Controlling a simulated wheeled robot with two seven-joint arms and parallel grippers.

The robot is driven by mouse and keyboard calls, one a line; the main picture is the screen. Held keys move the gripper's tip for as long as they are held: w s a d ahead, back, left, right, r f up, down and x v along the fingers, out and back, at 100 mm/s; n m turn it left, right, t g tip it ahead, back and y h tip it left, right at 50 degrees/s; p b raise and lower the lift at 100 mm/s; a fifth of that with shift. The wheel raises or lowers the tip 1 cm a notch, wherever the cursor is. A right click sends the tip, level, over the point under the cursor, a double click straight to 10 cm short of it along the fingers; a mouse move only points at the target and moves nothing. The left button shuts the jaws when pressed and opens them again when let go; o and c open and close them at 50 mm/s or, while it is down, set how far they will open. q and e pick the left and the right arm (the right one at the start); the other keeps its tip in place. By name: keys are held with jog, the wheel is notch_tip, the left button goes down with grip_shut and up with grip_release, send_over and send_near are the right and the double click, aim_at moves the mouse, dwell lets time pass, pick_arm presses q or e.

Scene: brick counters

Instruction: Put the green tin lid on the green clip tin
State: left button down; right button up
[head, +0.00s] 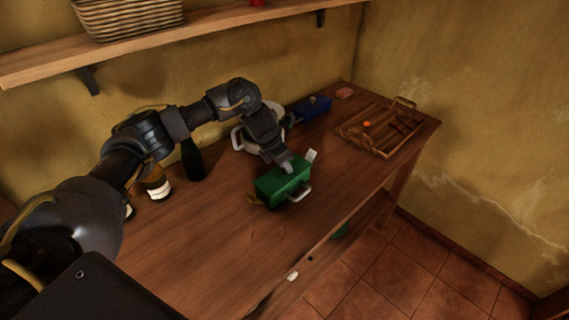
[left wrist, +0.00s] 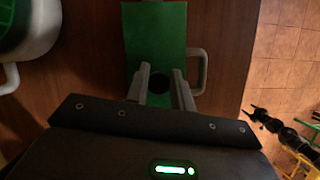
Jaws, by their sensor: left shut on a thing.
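The green clip tin (head: 275,187) stands on the wooden counter, with a pale handle (head: 300,193) on its front side and a pale upright clip (head: 311,155) at its right end. My left gripper (head: 287,165) is directly over it, pointing down. In the left wrist view the flat green tin lid (left wrist: 150,45) fills the space beyond the fingers. My left gripper (left wrist: 160,85) is shut on the lid's dark knob (left wrist: 158,83). The lid lies over the tin; whether it is fully seated I cannot tell. A black arm, seemingly mine, shows at lower right in the wrist view; its jaws are unclear.
A white pot (head: 237,138) stands behind my left gripper, with a blue tin (head: 313,106) beyond. A wooden tray (head: 378,153) is at the far right. Dark bottles (head: 192,160) stand left. A small white object (head: 292,276) is at the front edge. The counter's front middle is clear.

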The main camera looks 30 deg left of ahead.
pick_arm(q)
jog(key=shift+f, duration=0.1)
dwell(0.3)
jog(key=c, duration=1.1)
grip_release()
jog(key=shift+o, duration=0.2)
jog(key=o, duration=0.4)
jog(key=shift+r+p, duration=2.25)
jog(key=shift+r, duration=1.3)
